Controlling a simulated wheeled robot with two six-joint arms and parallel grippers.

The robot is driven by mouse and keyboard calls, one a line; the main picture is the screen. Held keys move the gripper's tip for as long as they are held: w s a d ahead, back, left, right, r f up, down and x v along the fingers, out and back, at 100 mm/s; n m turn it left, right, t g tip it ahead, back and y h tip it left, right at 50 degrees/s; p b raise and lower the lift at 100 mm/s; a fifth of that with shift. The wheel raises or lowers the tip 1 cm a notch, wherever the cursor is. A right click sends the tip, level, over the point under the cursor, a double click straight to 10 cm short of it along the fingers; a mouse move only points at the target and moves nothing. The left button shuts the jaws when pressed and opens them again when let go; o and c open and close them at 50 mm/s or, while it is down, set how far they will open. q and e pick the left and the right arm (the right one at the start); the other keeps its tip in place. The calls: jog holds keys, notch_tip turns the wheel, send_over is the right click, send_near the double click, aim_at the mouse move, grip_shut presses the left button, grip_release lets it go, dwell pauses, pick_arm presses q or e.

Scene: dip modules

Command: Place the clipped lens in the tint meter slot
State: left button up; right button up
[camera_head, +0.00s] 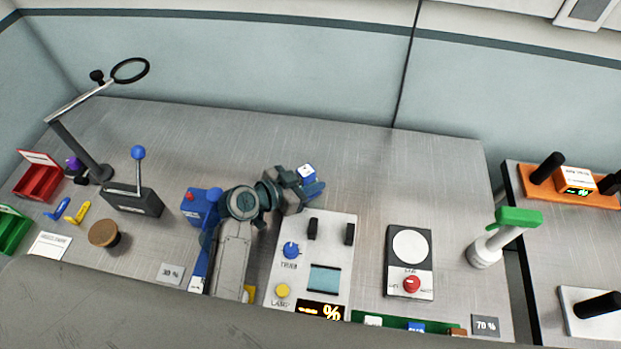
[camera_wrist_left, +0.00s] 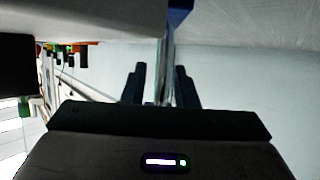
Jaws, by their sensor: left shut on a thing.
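My left gripper (camera_head: 312,190) is shut on the clipped lens (camera_head: 306,172), whose small blue and white clip shows above the fingers in the head view. In the left wrist view a thin pale plate, the lens seen edge-on (camera_wrist_left: 165,72), stands between the two dark fingers (camera_wrist_left: 161,88), with a blue part above it. The tint meter (camera_head: 335,258) is a pale panel with two black posts at its far end, a blue knob, a yellow button and a lit % display. The gripper is just beyond the posts, apart from the meter. My right gripper is not in view.
Left of my arm are a blue box (camera_head: 196,205), a grey lever box (camera_head: 132,200) and a ring stand (camera_head: 82,155). Right of the meter are a round-plate device (camera_head: 409,262) and a green-topped white stand (camera_head: 490,250). The table's back middle (camera_head: 400,165) is clear.

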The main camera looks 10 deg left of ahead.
pick_arm(q)
jog(key=shift+s, duration=0.15)
jog(key=shift+f, duration=0.15)
jog(key=o, duration=1)
